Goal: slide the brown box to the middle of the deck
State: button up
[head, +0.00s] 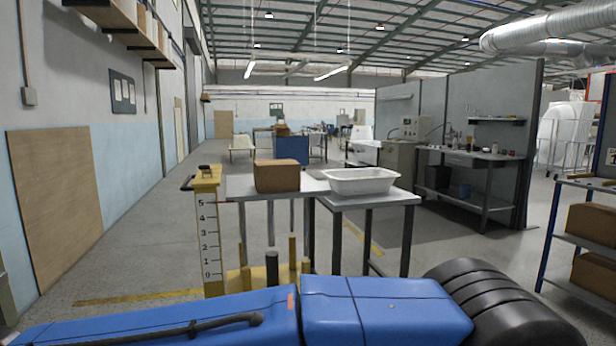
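The brown box (277,176) sits upright on a light grey table top, the deck (240,188), toward its back left part. A white tub (360,181) stands to the right of the box on an adjoining grey top (400,198), with a small gap between box and tub. My blue arm crosses the bottom of the head view, in front of and below the deck. My gripper is not in view. Nothing of mine touches the box.
A yellow post with a numbered scale (208,235) stands at the deck's left edge. Short upright pegs (272,268) stand on a yellow base in front. A rack with brown boxes (592,222) is at the right. A workbench (470,160) stands behind.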

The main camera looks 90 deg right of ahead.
aim_at(271, 176)
jog(key=z, duration=2.75)
